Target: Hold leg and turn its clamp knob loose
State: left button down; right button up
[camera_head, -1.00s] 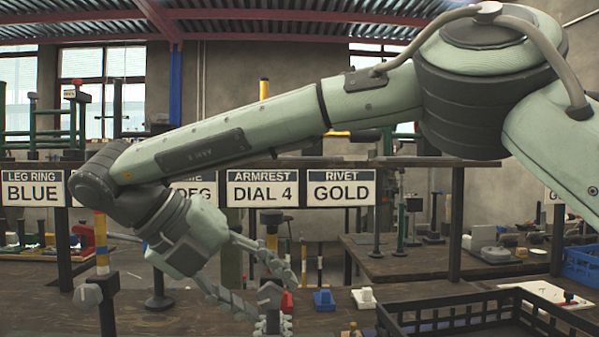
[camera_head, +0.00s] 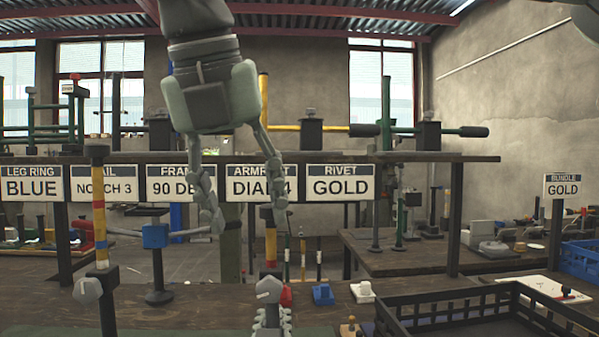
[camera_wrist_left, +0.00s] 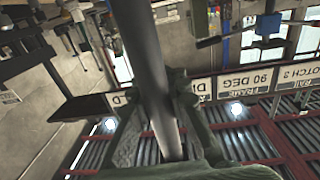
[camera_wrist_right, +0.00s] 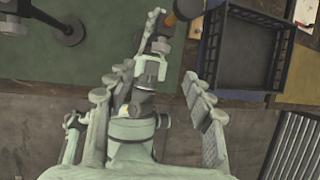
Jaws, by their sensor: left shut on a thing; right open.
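The leg (camera_head: 271,247), with a yellow band, stands upright at the bench front in the head view. Its grey clamp knob (camera_head: 268,290) faces me low on it. My left gripper (camera_head: 270,324) is at the bottom edge, mostly cut off, just below the knob. In the left wrist view its fingers are shut on the leg's dark tube (camera_wrist_left: 150,75). My right gripper (camera_head: 244,212) hangs from above, open and empty, above the knob. The right wrist view shows its spread fingers (camera_wrist_right: 150,115) with my left gripper between and beyond them, and the leg's yellow end (camera_wrist_right: 184,12) at the top.
A second banded leg (camera_head: 100,225) with a grey knob stands at left. A blue-collared stand (camera_head: 155,237) is behind it. A black crate (camera_head: 455,297) stands at right. Small blue (camera_head: 322,295) and white (camera_head: 362,292) blocks lie between. Label signs hang behind.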

jog(key=a+r+n+g+y, duration=0.3)
jog(key=a+n+g+y, duration=0.1)
jog(key=a+n+y, duration=0.6)
jog(key=w+r+n+y, duration=0.2)
jog(key=w+r+y, duration=0.1)
jog(key=r+y, duration=0.1)
jog(key=w+d+r+n+t+y, duration=0.1)
jog(key=w+d+r+t+y, duration=0.1)
jog(key=w+d, duration=0.5)
jog(key=w+d+r+n+t+y, duration=0.1)
jog(key=w+d+r+y, duration=0.4)
jog(key=d, duration=0.5)
jog(key=shift+w+d+r+n+t+y, duration=0.2)
jog(key=shift+w+d+n+t+y, duration=0.3)
jog(key=shift+w, duration=0.75)
jog(key=shift+s+a, duration=0.1)
jog(key=shift+a, duration=0.05)
